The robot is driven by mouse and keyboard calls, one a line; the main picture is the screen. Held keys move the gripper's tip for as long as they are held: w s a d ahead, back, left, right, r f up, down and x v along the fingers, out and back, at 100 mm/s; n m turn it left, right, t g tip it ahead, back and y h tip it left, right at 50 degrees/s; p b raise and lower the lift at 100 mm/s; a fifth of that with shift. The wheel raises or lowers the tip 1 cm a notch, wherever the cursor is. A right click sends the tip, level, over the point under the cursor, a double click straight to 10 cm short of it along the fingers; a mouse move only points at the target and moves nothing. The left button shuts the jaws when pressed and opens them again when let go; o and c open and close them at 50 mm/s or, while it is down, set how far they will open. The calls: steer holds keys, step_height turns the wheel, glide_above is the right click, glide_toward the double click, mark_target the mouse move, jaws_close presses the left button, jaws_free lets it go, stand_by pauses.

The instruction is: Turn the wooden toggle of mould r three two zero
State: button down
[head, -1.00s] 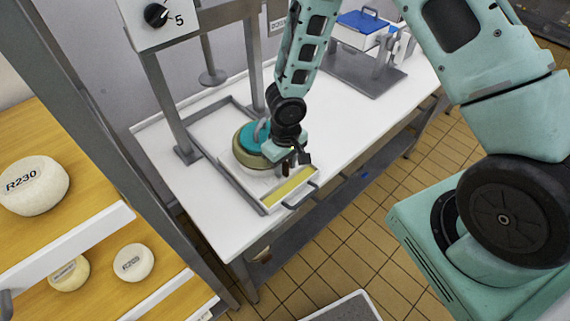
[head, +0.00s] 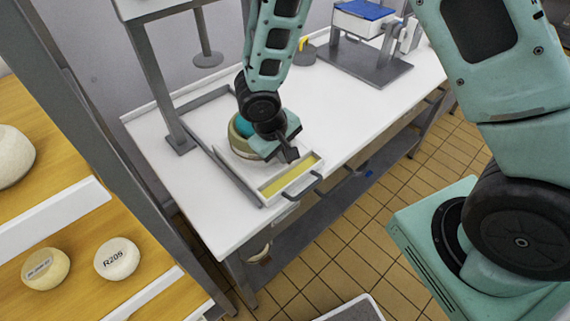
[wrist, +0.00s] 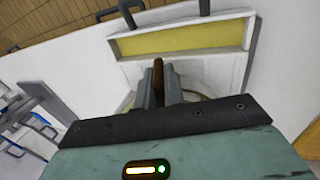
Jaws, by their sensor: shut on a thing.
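The mould (head: 238,148) is a round, beige-brown body with a teal lid (head: 243,126). It stands in the press tray on the white table, partly hidden behind my gripper (head: 288,157); no label on it can be read. In the wrist view, the brown wooden toggle (wrist: 158,72) stands between the fingers of my gripper (wrist: 160,88), and they are shut on it. Most of the mould is hidden below the gripper body there, with only a pale curved edge showing beside the fingers.
The tray (head: 290,180) has a yellow strip and a grey handle (head: 303,186) at its front. Grey press posts (head: 160,95) rise behind it. A shelf at left holds pale cheeses, one marked R205 (head: 117,259).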

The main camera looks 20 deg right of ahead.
steer(key=h+b, duration=0.1)
steer(key=b, duration=0.1)
steer(key=f+t+h+b, duration=0.1)
steer(key=b, duration=0.2)
steer(key=shift+a+f+h, duration=0.1)
steer(key=shift+a+h, duration=0.2)
steer(key=h+b, duration=0.2)
steer(key=b, duration=0.2)
steer(key=shift+s+a+t+h, duration=0.1)
steer(key=shift+t+h, duration=0.3)
steer(key=t+h+b, duration=0.1)
steer(key=h+b, duration=0.2)
steer(key=shift+t+h+b, duration=0.4)
steer(key=shift+h+b, duration=0.25)
steer(key=shift+h, duration=0.75)
steer(key=c, duration=1.5)
jaws_free()
step_height(320, 180, up, 10)
steer(key=shift+r, duration=0.1)
